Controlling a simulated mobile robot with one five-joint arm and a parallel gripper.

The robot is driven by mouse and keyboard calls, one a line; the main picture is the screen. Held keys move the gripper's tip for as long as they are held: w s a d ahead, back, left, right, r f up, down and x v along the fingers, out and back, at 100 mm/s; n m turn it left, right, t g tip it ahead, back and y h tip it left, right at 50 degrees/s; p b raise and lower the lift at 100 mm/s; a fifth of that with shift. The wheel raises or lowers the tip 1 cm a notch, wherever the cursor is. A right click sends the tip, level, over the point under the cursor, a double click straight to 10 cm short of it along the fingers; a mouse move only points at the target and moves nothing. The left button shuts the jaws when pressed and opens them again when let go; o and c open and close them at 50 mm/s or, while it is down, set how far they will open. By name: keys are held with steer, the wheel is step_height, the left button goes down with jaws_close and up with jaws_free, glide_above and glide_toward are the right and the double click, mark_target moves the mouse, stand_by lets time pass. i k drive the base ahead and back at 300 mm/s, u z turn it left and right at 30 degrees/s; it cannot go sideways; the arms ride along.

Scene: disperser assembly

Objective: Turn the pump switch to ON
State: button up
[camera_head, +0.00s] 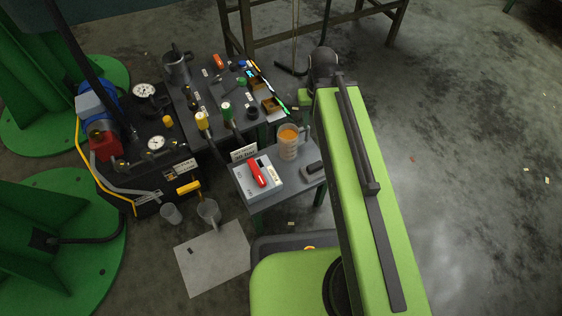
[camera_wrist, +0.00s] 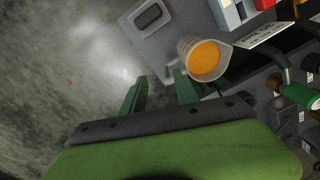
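The pump switch is likely the red handle (camera_head: 256,172) on a light grey box (camera_head: 270,187) on the small grey table. The handle lies at a slant; its ON and OFF marks are too small to read. In the wrist view, part of the box (camera_wrist: 230,14) and a bit of the red handle (camera_wrist: 264,4) show at the top edge, cut off. My gripper (camera_wrist: 158,80) shows in the wrist view, its two dark green fingers apart with nothing between them. It is apart from the switch, which lies up and right of the fingers there.
A jug with orange liquid (camera_head: 289,141) stands behind the box, and a dark grey block (camera_head: 312,168) lies right of it. A white sign (camera_head: 244,153) stands behind the box. The black pump unit (camera_head: 137,134) is at left. Open floor lies at right.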

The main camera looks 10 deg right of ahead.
mark_target(258, 174)
steer(key=z, duration=0.5)
steer(key=k, duration=2.05)
steer(key=u, duration=0.5)
steer(key=i, duration=1.1)
steer(key=u, duration=0.1)
